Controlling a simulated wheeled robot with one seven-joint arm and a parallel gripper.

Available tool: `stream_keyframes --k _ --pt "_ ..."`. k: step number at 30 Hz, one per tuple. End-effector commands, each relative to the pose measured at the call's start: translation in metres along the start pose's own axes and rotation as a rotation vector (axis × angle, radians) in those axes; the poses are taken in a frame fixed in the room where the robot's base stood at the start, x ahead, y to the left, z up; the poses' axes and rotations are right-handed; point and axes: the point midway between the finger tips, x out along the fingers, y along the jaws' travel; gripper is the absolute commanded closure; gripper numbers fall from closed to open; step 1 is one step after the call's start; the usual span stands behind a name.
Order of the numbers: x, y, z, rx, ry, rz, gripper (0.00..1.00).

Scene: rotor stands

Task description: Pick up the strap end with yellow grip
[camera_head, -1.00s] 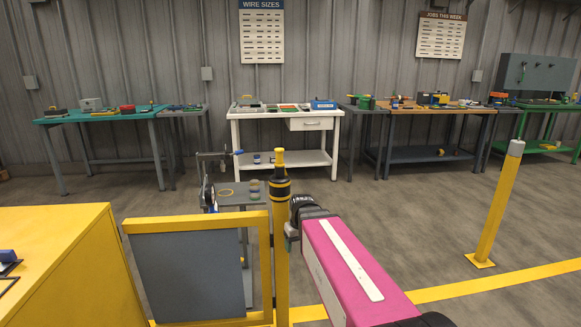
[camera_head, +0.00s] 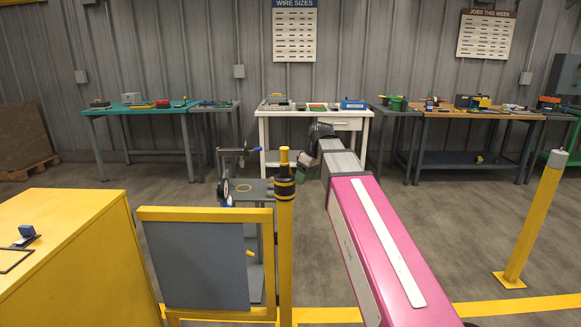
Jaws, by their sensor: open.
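A small yellow piece (camera_head: 249,253) shows behind the right side of the yellow-framed panel, low against the grey stand (camera_head: 256,190). It may be the strap end's yellow grip, but it is too small and partly hidden to be sure. No strap can be made out. My pink arm reaches forward from the lower right, and its dark far end stands above and right of the yellow post's top. I cannot see my gripper's fingers.
A yellow-framed grey panel (camera_head: 193,265) and a yellow post with black bands (camera_head: 286,240) stand close in front. A yellow cabinet (camera_head: 75,250) is at left, a yellow bollard (camera_head: 535,222) at right. A white bench (camera_head: 310,117) stands behind. Open floor lies right of my arm.

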Motion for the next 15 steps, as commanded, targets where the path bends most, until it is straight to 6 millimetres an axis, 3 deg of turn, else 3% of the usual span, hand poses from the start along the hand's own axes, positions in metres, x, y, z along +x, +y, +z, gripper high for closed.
stream_keyframes --k 15 --pt "-0.125 -0.03 -0.071 -0.334 0.082 -0.034 0.37"
